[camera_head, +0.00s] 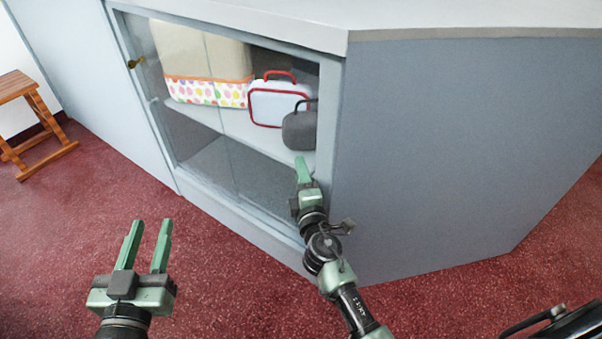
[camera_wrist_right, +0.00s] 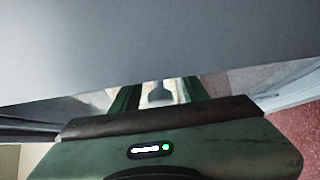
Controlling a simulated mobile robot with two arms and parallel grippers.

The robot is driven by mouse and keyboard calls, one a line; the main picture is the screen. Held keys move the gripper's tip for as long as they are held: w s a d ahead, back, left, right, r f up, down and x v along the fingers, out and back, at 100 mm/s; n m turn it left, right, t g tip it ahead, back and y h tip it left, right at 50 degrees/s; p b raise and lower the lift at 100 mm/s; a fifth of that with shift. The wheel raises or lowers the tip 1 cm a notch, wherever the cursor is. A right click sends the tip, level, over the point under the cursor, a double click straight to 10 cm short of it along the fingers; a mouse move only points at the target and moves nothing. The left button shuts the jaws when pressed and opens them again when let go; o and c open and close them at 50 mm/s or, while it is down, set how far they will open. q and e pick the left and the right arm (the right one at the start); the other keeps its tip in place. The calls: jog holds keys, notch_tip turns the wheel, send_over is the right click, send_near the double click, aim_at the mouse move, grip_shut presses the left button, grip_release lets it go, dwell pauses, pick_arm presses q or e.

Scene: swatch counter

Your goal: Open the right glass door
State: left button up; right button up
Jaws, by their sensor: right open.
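The right glass door (camera_head: 262,172) is a clear pane in the front of the grey cabinet, and it looks closed. The left glass door (camera_head: 185,137) stands beside it, with a brass knob or lock (camera_head: 135,62) near its left edge. My right gripper (camera_head: 303,168) is at the lower right part of the right door, near the frame; I cannot tell if it touches the glass. In the right wrist view its open fingers (camera_wrist_right: 160,90) have a dark grey shape between them, too unclear to name. My left gripper (camera_head: 149,240) is open and empty above the floor.
Behind the glass are a cream bag with a dotted band (camera_head: 205,92), a white case with red trim (camera_head: 277,105) and a dark grey bag (camera_head: 299,130). The white countertop (camera_head: 440,15) overhangs the cabinet. A wooden stool (camera_head: 35,120) stands left on clear red floor.

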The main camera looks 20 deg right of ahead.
jog(key=shift+c, duration=0.2)
grip_shut()
dwell(1.3)
